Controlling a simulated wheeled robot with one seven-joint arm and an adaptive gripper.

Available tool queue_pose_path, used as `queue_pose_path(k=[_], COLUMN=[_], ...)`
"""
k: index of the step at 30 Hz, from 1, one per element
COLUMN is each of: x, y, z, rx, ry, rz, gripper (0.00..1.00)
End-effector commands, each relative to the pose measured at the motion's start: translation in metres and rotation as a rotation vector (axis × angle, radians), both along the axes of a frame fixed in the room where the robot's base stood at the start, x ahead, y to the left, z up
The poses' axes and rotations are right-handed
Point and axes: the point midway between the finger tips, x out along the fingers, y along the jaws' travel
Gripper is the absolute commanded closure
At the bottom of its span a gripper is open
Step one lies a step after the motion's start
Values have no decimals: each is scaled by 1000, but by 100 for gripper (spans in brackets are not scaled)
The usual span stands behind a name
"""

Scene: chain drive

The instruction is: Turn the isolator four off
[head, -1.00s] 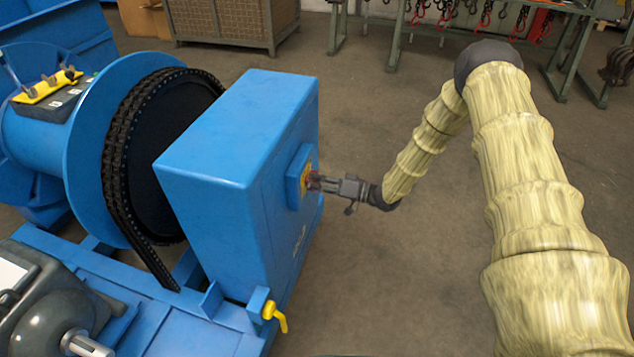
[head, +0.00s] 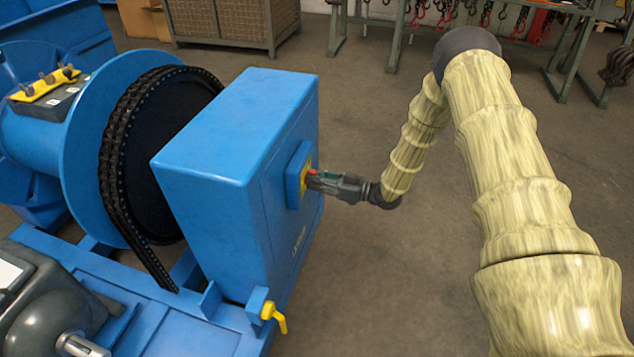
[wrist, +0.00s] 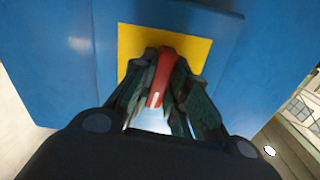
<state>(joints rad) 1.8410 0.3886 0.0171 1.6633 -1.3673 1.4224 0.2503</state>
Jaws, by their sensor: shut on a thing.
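The isolator is a red handle (wrist: 163,78) on a yellow plate (wrist: 132,42), fixed to the side of a blue cabinet. In the wrist view my gripper (wrist: 160,92) has its fingers on both sides of the red handle, shut on it. The handle points roughly up and down in that view, with a slight tilt and a small white mark on it. In the head view my gripper (head: 318,181) reaches the plate from the right, and only a bit of red (head: 313,172) shows there. The label on the plate is not readable.
The blue cabinet (head: 225,140) stands beside a large black chain wheel (head: 150,160). A yellow lever (head: 276,316) sticks out low at its front corner. Open floor (head: 370,270) lies to the right. A workbench with hanging chains stands behind.

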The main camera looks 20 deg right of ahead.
Motion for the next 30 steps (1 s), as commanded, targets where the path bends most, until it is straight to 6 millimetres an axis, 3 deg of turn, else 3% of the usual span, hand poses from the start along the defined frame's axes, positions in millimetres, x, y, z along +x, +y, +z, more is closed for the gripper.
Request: queue_pose_path(k=[18,30], x=[0,0], y=[-1,-1], z=[-2,-2], rx=[-324,-471], ry=[-475,-692], rz=[0,0], gripper=[100,100])
